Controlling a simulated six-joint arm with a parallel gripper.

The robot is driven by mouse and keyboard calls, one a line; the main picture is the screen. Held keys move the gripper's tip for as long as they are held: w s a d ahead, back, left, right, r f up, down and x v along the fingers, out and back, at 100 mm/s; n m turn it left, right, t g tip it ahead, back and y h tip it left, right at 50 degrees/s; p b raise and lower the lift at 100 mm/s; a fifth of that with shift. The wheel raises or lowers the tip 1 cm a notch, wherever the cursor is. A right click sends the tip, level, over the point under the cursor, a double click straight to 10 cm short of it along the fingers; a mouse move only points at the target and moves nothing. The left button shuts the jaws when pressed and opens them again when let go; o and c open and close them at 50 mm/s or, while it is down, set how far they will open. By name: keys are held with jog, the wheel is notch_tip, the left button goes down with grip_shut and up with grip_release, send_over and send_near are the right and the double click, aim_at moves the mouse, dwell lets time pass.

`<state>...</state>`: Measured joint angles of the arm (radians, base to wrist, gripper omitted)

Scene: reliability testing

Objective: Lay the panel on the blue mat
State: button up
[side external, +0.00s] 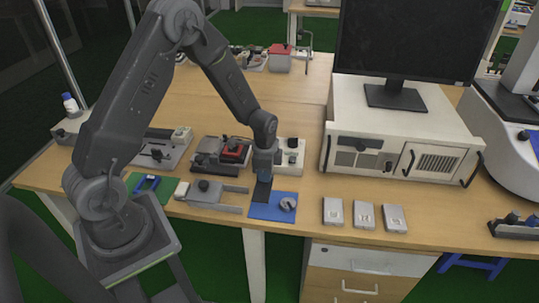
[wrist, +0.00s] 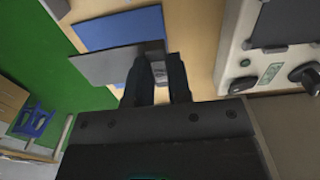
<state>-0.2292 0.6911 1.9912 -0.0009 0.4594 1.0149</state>
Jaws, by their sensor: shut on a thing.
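The panel, a thin flat dark grey plate (side external: 262,190), is held at one end in my gripper (side external: 264,174). In the side view it hangs over the left part of the blue mat (side external: 262,213); I cannot tell whether it touches the mat. In the wrist view the grey panel (wrist: 103,66) sticks out to the left from my gripper's fingertips (wrist: 158,66). It hides part of the blue mat (wrist: 128,27) behind it. The panel's gripped end is hidden between the fingers.
Several small grey boxes (side external: 363,215) stand to the right, before a large white cabinet (side external: 400,145).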

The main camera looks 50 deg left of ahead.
aim_at(264, 185)
jog(key=shift+s+d+f, duration=0.2)
jog(key=shift+s+d, duration=0.1)
jog(key=shift+s, duration=0.15)
jog(key=shift+f, duration=2.05)
jog(key=shift+f, duration=0.25)
jog(key=o, duration=0.9)
jog(key=shift+r, duration=3.05)
